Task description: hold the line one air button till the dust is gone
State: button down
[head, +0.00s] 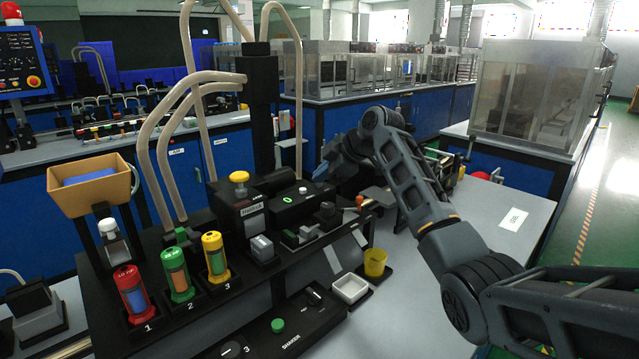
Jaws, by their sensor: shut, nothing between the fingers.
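My gripper (321,171) is at the far end of my arm, shut and empty. A gap seems to show between fingertips and button, but I cannot tell the depth. Which button is the line one air button I cannot read. A black unit (243,213) with a yellow knob (239,177) stands left of the box. Three canisters stand in front: red numbered 1 (132,295), green numbered 2 (177,275), yellow numbered 3 (215,257). No dust can be made out.
A shaker panel (285,325) with a green button lies in front. A white tray (350,288) and yellow cup (375,262) stand near the bench middle. A tan hopper (95,185) stands at left. Pale hoses (160,150) rise behind the canisters. Bench at right is mostly clear.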

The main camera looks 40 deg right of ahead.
dwell(0.3)
jog(key=shift+r+p, duration=0.55)
jog(key=shift+r, duration=0.35)
jog(key=shift+r, duration=0.1)
notch_tip(320, 180, up, 5)
jog(key=p, duration=0.3)
dwell(0.5)
